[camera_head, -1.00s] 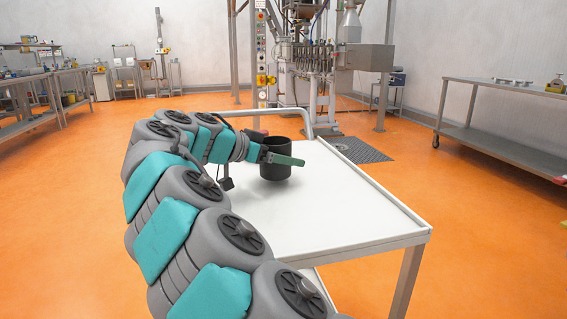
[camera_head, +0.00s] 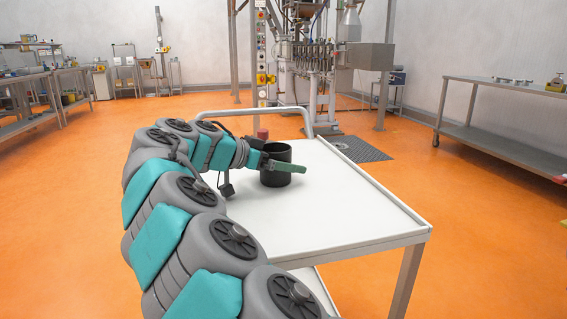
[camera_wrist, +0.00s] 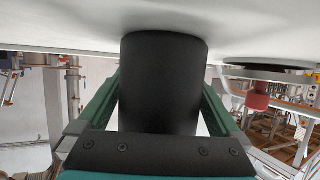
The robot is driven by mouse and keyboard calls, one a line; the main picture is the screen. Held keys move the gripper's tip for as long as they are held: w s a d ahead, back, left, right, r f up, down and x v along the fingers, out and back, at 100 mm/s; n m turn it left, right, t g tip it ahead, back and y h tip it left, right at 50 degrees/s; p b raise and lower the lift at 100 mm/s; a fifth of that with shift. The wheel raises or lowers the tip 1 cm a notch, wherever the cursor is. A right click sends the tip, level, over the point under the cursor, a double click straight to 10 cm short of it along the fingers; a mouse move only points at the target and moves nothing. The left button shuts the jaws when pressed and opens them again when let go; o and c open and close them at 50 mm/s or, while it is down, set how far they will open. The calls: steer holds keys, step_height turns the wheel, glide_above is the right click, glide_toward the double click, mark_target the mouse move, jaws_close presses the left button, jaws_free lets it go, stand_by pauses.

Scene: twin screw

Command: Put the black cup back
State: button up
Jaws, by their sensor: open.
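The black cup (camera_head: 275,178) stands upright on the white table (camera_head: 330,215), near its far left part. My gripper (camera_wrist: 162,85) is open around the cup, with one green finger on each side of it. In the head view the near finger crosses the cup's side, and the far finger is hidden behind the cup. The wrist view is upside down. There the cup (camera_wrist: 163,85) fills the space between the fingers, its base against the tabletop. I cannot tell whether either finger touches the cup.
A small red object (camera_head: 263,134) shows behind the cup. A metal rail (camera_head: 290,110) runs along the table's far end. The table's right and near parts are clear. A machine (camera_head: 310,60) stands beyond it, and a grey bench (camera_head: 500,95) is at the right.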

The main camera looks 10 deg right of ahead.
steer(key=v, duration=1.2)
steer(key=shift+s+b, duration=0.1)
steer(key=shift+b, duration=0.25)
